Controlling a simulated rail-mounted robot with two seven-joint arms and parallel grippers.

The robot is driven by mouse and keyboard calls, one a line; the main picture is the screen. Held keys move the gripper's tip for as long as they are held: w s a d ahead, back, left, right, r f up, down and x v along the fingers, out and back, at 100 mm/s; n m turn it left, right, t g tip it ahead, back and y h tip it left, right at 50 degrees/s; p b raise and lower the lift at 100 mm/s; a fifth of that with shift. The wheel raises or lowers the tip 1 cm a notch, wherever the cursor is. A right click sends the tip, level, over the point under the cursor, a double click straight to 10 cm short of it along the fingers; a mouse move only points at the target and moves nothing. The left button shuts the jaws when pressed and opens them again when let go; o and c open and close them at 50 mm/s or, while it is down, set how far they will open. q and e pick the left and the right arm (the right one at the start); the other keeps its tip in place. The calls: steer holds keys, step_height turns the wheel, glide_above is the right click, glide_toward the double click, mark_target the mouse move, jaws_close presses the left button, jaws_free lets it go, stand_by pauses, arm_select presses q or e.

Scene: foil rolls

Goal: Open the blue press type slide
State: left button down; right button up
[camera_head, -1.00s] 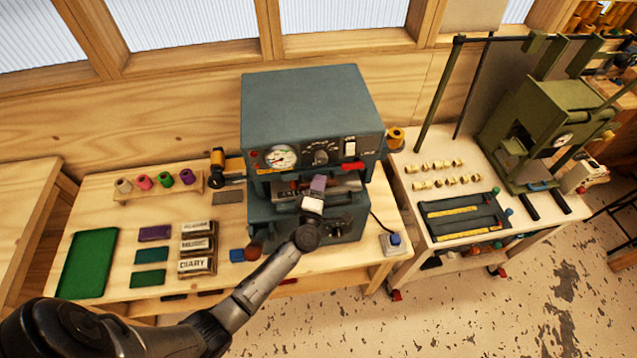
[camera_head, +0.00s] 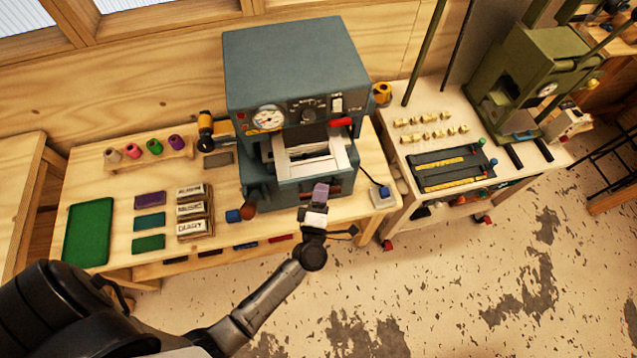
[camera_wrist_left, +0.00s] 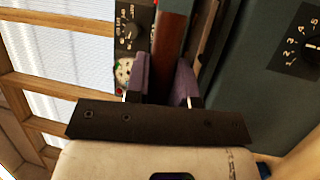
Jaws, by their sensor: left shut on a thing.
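The blue press (camera_head: 293,62) stands on the wooden bench with its gauge, dial and red lever on the front. In its front opening a pale, frame-like type slide (camera_head: 303,158) shows, reaching toward the front edge. My left gripper (camera_head: 320,193), with purple fingers, is in front of the press. In the left wrist view the fingers (camera_wrist_left: 163,82) are closed on a reddish-brown bar-shaped handle (camera_wrist_left: 166,40). The handle's grip part is partly hidden by the fingers in the head view. My right gripper is not in view.
A small box with a blue button (camera_head: 384,191) is to the right. Floor in front is clear.

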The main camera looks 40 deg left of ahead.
arm_select(q)
steer(key=c, duration=1)
jaws_free()
steer(key=shift+s, duration=0.1)
steer(key=shift+s+d+f, duration=0.15)
steer(key=shift+s+d, duration=0.05)
steer(key=shift+s, duration=0.05)
steer(key=shift+b+v, duration=1.95)
steer(key=shift+v, duration=4.55)
